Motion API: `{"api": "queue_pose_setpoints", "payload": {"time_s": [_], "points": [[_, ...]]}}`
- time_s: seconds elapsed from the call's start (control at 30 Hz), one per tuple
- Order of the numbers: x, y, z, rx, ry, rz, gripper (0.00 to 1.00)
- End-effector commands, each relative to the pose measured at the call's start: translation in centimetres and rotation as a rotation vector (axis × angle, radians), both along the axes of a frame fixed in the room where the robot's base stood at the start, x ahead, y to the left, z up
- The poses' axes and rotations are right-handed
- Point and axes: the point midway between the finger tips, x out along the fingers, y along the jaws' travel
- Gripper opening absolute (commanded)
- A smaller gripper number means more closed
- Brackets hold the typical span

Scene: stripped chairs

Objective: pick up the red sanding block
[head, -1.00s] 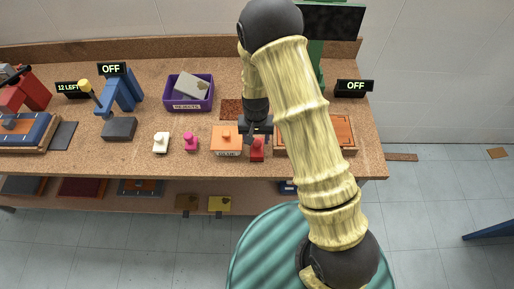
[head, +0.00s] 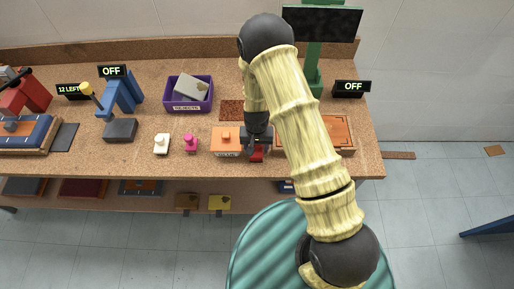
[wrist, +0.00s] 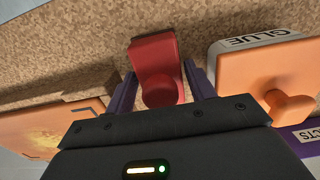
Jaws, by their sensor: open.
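The red sanding block (head: 257,156) stands on the cork-topped bench near its front edge, partly hidden by my gripper in the head view. In the wrist view the block (wrist: 155,60) has a round red knob and sits between the two purple fingers. My gripper (wrist: 160,88) is open, with one finger on each side of the block's near part. I cannot tell whether either finger touches it. In the head view my gripper (head: 258,147) is right over the block.
An orange-topped box marked GLUE (wrist: 265,75) stands close on one side, with an orange knob. A wooden tray (head: 345,150) is close on the other side. Pink (head: 190,143) and white (head: 162,144) knobbed pieces stand left. A purple bin (head: 205,104) is behind.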

Motion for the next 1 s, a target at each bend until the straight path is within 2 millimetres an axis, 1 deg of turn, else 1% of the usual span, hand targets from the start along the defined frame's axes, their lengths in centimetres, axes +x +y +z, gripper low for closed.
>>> {"api": "queue_pose_setpoints", "payload": {"time_s": [0.37, 0.47, 0.5, 0.57, 0.87, 1.0], "points": [[-0.01, 0.08, 0.04, 0.0, 0.0, 0.001, 0.55], [0.02, -0.02, 0.04, 0.0, 0.0, -0.001, 0.37], [0.03, -0.05, 0.04, 0.0, 0.0, -0.001, 0.29], [0.05, -0.09, 0.05, 0.0, 0.0, -0.002, 0.18], [0.1, -0.15, 0.2, 0.0, -0.001, -0.004, 0.18], [0.16, -0.08, 1.0, 0.0, -0.003, -0.003, 0.18]]}}
